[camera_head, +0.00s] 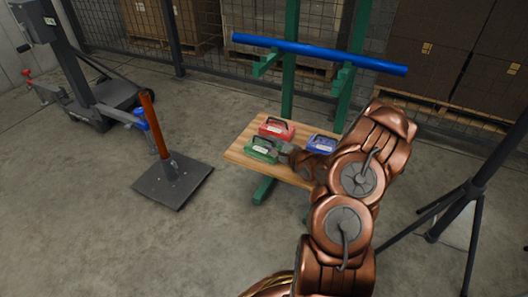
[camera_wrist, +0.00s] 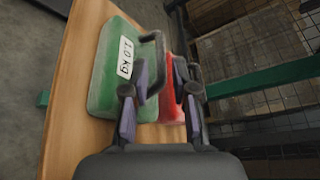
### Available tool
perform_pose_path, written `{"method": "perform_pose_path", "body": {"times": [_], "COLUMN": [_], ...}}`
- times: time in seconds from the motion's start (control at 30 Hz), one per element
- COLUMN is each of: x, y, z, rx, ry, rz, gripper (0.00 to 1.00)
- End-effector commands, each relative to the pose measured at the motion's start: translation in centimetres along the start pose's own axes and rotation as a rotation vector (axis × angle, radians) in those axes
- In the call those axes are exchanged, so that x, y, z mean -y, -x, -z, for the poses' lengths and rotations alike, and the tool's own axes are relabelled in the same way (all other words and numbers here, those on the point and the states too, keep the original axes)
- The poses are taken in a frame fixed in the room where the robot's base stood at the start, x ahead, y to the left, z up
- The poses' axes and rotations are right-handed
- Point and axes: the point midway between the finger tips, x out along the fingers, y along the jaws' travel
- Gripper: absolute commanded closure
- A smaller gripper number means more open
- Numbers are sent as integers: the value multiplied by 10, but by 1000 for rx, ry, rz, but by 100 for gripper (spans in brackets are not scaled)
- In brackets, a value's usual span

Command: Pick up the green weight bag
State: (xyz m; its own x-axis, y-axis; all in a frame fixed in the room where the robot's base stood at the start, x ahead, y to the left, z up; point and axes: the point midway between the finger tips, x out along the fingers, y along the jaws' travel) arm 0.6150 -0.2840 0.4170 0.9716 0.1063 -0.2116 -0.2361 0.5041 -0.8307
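The green weight bag (camera_head: 258,155) lies on the small wooden table, at its front left. It has a dark carrying handle and a white label. In the wrist view the green bag (camera_wrist: 104,85) shows its "1.0 kg" label, with its handle extending toward the right. My gripper (camera_wrist: 160,106) is open, its two fingers apart. The left finger overlaps the green bag's edge, and the handle's near end shows between the fingers. I cannot tell whether a finger touches the bag. In the head view my gripper (camera_head: 286,154) is close to the green bag's right end.
A red bag (camera_head: 277,127) lies just behind the green one, and a blue bag (camera_head: 321,143) to the right. The wooden table (camera_head: 237,152) has green posts behind it and a blue bar (camera_head: 320,54) above. An orange post (camera_head: 154,125) on a plate stands left; a black tripod (camera_head: 465,205) stands right.

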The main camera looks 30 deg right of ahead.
Motion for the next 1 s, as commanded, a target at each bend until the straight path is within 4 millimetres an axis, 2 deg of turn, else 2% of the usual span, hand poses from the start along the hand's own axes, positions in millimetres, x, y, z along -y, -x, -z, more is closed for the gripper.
{"method": "perform_pose_path", "body": {"times": [0.27,0.6,0.77,1.0], "x": [-1,-2,-1,0], "y": [-20,-57,-64,-65], "z": [2,6,6,5], "rx": [0,0,-1,-2], "ry": [3,4,3,1], "rz": [2,-2,-1,-1], "gripper": [73,73,73,73]}}
